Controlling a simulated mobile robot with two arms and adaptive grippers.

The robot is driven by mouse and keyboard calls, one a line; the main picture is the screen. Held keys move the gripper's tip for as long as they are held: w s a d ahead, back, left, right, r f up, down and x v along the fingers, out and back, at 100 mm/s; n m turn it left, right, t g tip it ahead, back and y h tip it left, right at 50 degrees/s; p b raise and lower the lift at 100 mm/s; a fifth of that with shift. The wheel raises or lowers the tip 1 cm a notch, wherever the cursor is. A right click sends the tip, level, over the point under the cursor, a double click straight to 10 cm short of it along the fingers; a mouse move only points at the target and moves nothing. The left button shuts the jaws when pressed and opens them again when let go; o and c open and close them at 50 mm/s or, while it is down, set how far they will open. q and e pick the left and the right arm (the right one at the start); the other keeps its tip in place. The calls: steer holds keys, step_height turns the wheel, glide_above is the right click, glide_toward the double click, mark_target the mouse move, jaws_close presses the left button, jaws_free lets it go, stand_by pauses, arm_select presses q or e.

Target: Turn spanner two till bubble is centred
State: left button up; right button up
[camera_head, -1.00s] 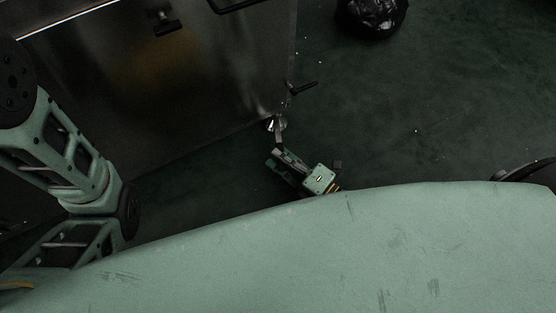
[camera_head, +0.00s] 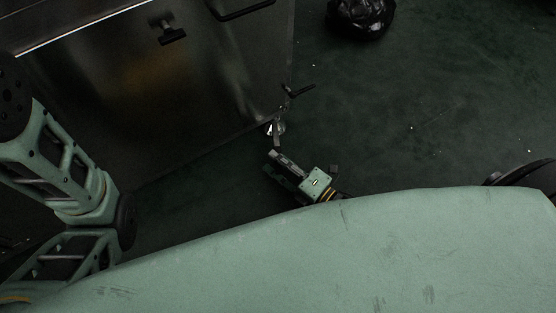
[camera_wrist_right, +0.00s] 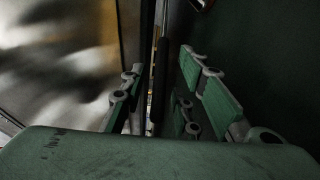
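My right gripper (camera_head: 274,158) is low beside the metal cabinet's near corner in the head view. A short grey bar, seemingly a spanner (camera_head: 277,137), runs from a bright foot (camera_head: 275,127) under that corner to the gripper's fingers. In the right wrist view, the two fingers (camera_wrist_right: 160,85) are spread, with a dark upright bar (camera_wrist_right: 160,75) in the gap; I see no clear contact. A black lever (camera_head: 299,91) sticks out from the cabinet edge above the foot. No bubble level can be made out. My left arm shows at the left, its gripper out of view.
The metal cabinet (camera_head: 215,80) fills the upper left, with a dark latch (camera_head: 172,33) and a handle (camera_head: 243,9). A black bag (camera_head: 361,16) lies on the floor at the top. The dark green floor right of the cabinet is mostly clear.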

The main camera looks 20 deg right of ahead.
steer(key=v, duration=1.2)
stand_by(0.4)
